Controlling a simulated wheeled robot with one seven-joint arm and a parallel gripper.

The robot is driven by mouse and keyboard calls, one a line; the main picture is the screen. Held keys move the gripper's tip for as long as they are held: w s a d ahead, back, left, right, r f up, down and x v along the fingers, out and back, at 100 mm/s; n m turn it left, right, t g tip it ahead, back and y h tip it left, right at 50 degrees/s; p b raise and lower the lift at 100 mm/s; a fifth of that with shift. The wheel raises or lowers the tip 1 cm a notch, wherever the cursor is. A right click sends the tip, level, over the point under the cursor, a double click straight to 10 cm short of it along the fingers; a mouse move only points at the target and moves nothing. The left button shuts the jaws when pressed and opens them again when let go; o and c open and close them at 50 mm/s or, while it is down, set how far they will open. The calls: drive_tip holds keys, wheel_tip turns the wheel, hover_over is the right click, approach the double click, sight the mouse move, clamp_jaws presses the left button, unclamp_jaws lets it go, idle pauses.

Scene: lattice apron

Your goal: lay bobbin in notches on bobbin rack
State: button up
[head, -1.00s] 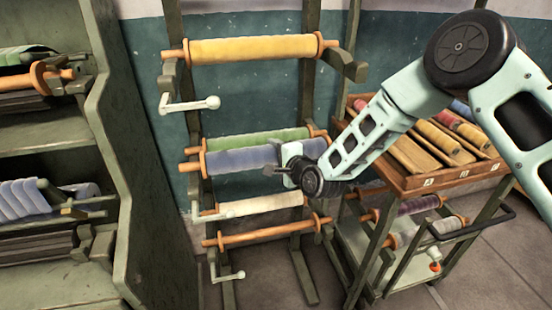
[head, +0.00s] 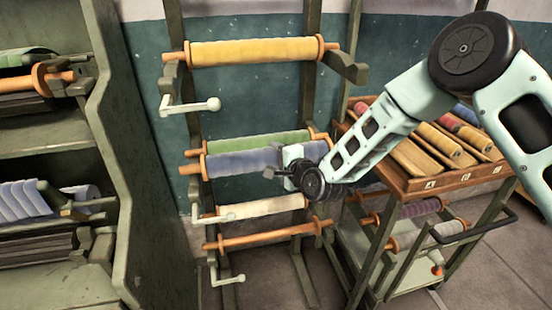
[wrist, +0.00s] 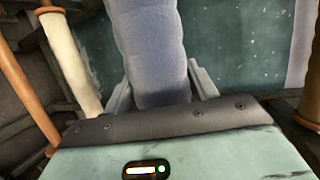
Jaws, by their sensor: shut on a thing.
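The bobbin rack (head: 348,67) is a green wooden frame with paired arms. My gripper (head: 272,171) is shut on the blue bobbin (head: 238,162), an orange-ended roll of blue cloth. It holds the bobbin nearly level, just in front of and slightly below a green bobbin (head: 262,142). In the wrist view the fingers (wrist: 160,92) close on both sides of the blue cloth (wrist: 150,45).
A yellow bobbin (head: 255,50) lies on the rack's top arms. A cream bobbin (head: 262,206) and a bare orange bobbin (head: 265,235) hang below. White crank handles (head: 195,106) stick out at left. A wooden-topped cart (head: 430,184) stands right, a shelf unit (head: 128,150) left.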

drive_tip(key=shift+f+b, duration=1.9)
drive_tip(key=shift+b, duration=0.2)
idle(0.8)
drive_tip(key=o, duration=1.4)
drive_tip(key=b+v, duration=0.2)
drive_tip(key=v, duration=1.5)
drive_tip(key=shift+s+d+r+b, duration=0.1)
drive_tip(key=shift+d+b, duration=0.05)
drive_tip(key=shift+b, duration=0.15)
